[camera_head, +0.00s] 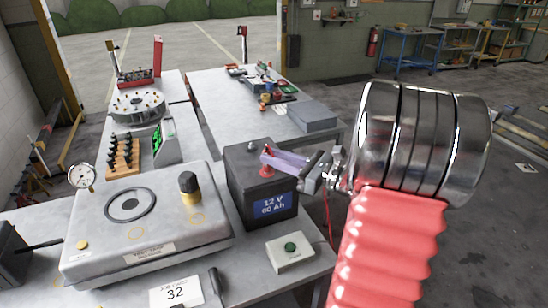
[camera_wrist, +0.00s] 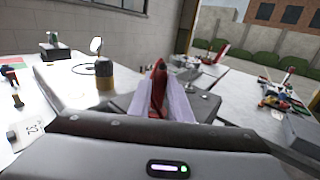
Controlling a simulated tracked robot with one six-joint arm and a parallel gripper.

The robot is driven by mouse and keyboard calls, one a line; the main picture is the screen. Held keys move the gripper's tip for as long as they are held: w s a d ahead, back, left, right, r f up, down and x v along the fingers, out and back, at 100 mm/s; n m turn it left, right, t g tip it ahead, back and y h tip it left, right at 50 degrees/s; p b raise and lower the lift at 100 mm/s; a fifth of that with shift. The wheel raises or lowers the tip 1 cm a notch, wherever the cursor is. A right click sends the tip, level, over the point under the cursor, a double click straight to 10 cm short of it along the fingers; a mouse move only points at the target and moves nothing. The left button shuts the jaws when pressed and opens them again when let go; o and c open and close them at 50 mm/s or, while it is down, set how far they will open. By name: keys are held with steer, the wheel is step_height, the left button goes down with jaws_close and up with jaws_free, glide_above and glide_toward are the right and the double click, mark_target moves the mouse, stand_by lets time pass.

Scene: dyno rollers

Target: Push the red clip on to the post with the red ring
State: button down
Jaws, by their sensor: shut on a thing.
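A bare grey post (camera_head: 253,146) stands farther back on the battery. My gripper (camera_head: 267,157) is low over the battery top, its pale purple fingers shut on the red clip (camera_wrist: 158,85), which stands upright between them in the wrist view. Whether the clip touches the post is hidden.
A grey instrument box (camera_head: 150,240) with a black-topped knob (camera_head: 189,185) stands left of the battery. A thin red cable (camera_head: 328,215) hangs at the right. A second table (camera_head: 230,105) lies behind.

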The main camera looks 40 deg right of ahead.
steer(key=c, duration=1.5)
jaws_free()
steer(key=shift+c, duration=0.2)
steer(key=v, duration=1.3)
steer(key=shift+s+d, duration=0.15)
steer(key=shift+s, duration=0.2)
steer(key=shift+f, duration=0.1)
